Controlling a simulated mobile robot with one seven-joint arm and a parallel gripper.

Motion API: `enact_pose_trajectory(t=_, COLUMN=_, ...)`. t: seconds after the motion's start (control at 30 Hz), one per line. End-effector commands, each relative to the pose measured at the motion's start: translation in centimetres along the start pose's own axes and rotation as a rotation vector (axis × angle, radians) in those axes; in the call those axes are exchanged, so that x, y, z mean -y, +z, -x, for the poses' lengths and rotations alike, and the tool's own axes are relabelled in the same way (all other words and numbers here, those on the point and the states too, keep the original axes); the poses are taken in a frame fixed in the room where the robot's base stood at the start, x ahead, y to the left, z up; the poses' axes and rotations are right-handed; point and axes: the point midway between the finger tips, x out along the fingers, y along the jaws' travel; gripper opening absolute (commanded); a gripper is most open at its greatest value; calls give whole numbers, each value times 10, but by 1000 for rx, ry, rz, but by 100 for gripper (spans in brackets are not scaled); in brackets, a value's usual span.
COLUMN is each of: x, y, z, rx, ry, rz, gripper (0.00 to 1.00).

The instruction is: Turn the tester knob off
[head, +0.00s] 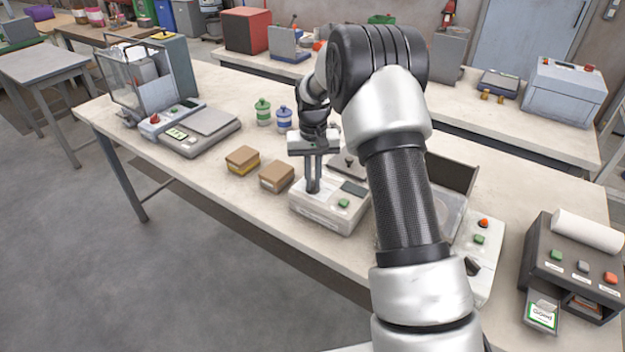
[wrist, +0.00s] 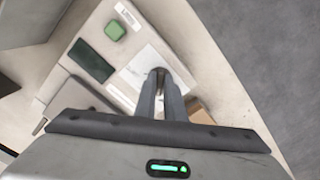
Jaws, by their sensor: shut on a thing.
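The tester (head: 328,213) is a pale box on the table with a dark display (head: 354,188) and a green button (head: 343,203). My gripper (head: 313,188) points down at the left part of its top face. In the wrist view the fingers (wrist: 160,76) are close together around a small dark knob (wrist: 158,71), which is mostly hidden between the tips. The tester (wrist: 135,62) also shows there, with its green button (wrist: 114,30) and dark display (wrist: 90,61). The direction the knob points cannot be seen.
Two small brown boxes (head: 276,177) (head: 242,159) lie left of the tester. A scale (head: 198,130) stands farther left. Green (head: 262,112) and blue (head: 284,118) jars stand behind the boxes. A label printer (head: 573,265) is at the right. The table front left is clear.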

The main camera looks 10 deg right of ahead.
Motion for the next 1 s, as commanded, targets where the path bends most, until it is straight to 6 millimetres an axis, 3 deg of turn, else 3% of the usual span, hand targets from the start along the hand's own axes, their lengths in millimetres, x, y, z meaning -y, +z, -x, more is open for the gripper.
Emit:
enact_pose_trajectory(t=0.5, x=-2, y=-1, z=1, rx=-1, ry=0, rz=320, gripper=0)
enact_pose_trajectory(t=1.0, x=-2, y=-1, z=1, rx=-2, ry=0, rz=372, gripper=0)
